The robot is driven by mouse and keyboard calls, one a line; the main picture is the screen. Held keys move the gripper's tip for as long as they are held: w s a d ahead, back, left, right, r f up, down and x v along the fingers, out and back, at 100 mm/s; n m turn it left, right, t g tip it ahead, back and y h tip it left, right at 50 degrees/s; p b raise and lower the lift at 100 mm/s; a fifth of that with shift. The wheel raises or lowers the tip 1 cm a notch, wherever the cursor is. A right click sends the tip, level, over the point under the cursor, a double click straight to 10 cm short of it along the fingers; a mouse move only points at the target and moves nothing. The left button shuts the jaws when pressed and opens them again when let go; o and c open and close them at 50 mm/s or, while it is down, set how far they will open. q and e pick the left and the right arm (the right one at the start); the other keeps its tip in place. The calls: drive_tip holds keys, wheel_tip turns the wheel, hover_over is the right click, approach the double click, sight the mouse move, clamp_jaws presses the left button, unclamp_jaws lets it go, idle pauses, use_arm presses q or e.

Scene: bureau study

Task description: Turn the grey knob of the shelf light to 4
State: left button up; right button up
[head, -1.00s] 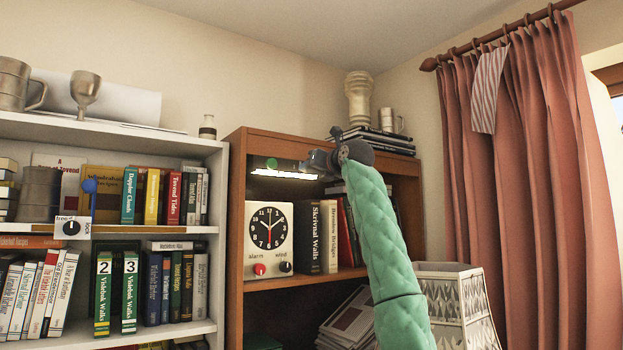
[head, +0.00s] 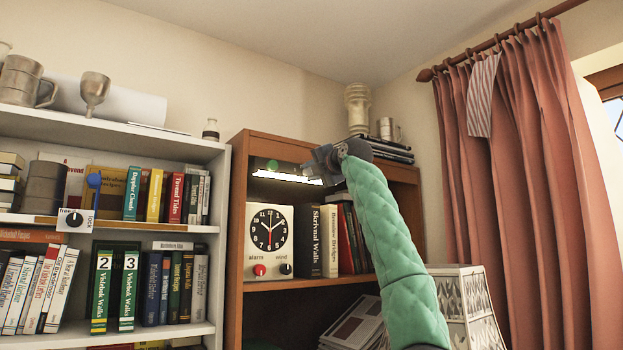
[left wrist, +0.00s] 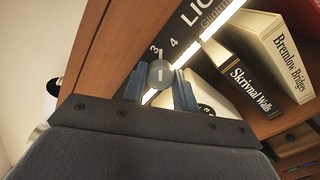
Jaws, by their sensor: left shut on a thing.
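The grey knob (left wrist: 160,74) of the shelf light shows in the left wrist view, with a pale mark on its face. The numbers 3 and 4 are printed just above it on a dark panel (left wrist: 190,30). My left gripper (left wrist: 159,90) has its two blue fingers on either side of the knob, shut on it. In the head view my left gripper (head: 324,168) is at the right end of the lit strip (head: 286,177) under the bookcase top; the knob is hidden there. I cannot tell exactly which number the mark points to. My right gripper is not in view.
The brown bookcase (head: 237,215) holds a clock (head: 268,240) and books (head: 330,241) below the light. Stacked books (head: 383,150) and a pale vase (head: 357,105) stand on top. A white shelf (head: 110,225) is at left. A patterned box (head: 470,300) stands low at right.

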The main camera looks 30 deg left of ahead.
use_arm(q)
drive_tip(key=shift+m+b, duration=0.85)
drive_tip(key=shift+m, duration=0.55)
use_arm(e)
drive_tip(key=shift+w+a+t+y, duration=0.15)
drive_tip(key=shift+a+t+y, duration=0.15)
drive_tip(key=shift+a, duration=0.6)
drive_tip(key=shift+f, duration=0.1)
use_arm(q)
drive_tip(key=o, duration=1)
drive_tip(key=shift+c, duration=0.2)
drive_tip(key=shift+w+d, duration=0.1)
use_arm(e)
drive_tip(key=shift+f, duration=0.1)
